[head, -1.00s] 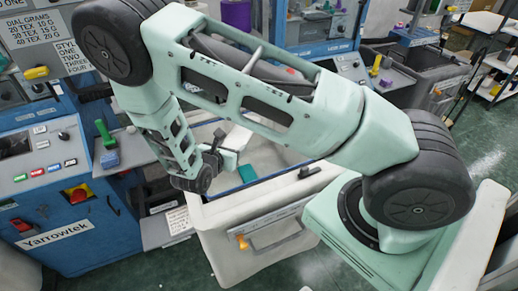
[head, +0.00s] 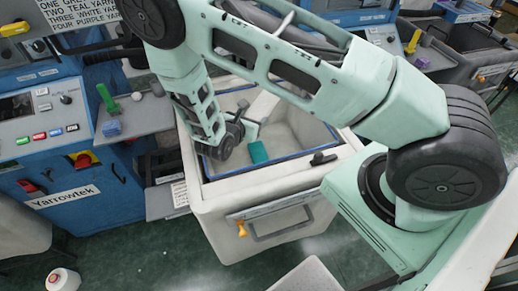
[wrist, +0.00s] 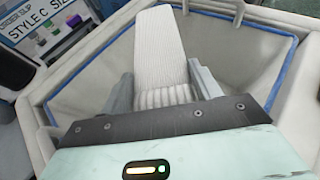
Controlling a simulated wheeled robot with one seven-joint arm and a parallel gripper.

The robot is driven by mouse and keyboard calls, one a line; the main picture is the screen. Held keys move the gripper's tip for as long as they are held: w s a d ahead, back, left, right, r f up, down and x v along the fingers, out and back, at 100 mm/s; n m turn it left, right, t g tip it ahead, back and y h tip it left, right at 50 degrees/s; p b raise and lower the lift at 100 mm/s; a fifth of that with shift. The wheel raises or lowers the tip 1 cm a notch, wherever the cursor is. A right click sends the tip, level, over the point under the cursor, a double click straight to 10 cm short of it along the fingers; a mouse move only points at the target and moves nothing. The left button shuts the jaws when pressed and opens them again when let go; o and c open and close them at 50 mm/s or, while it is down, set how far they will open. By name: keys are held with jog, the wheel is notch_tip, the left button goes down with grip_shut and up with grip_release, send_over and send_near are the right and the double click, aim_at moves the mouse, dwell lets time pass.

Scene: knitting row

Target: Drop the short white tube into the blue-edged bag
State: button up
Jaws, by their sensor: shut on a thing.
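The short white tube (wrist: 162,55) is ribbed knit. My gripper (wrist: 165,95) is shut on its near end, and the tube sticks out ahead of the jaws. In the head view the tube (head: 263,104) and my gripper (head: 248,130) are over the opening of the blue-edged bag. The bag's blue edge (head: 262,168) lines a pale, wheeled-looking bin. In the wrist view the blue edge (wrist: 285,72) runs around beyond and beside the tube. My arm hides part of the bag's left side.
A teal piece (head: 258,152) shows inside the bag's opening, near my gripper. A white cone (head: 63,280) is on the floor.

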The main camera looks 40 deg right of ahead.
jog(key=shift+f, duration=0.35)
jog(key=o, duration=1)
jog(key=shift+o, duration=0.2)
jog(key=shift+a, duration=0.1)
jog(key=b+v, duration=0.6)
jog(key=v, duration=1.1)
jog(key=shift+s, duration=0.15)
jog(key=shift+r, duration=0.1)
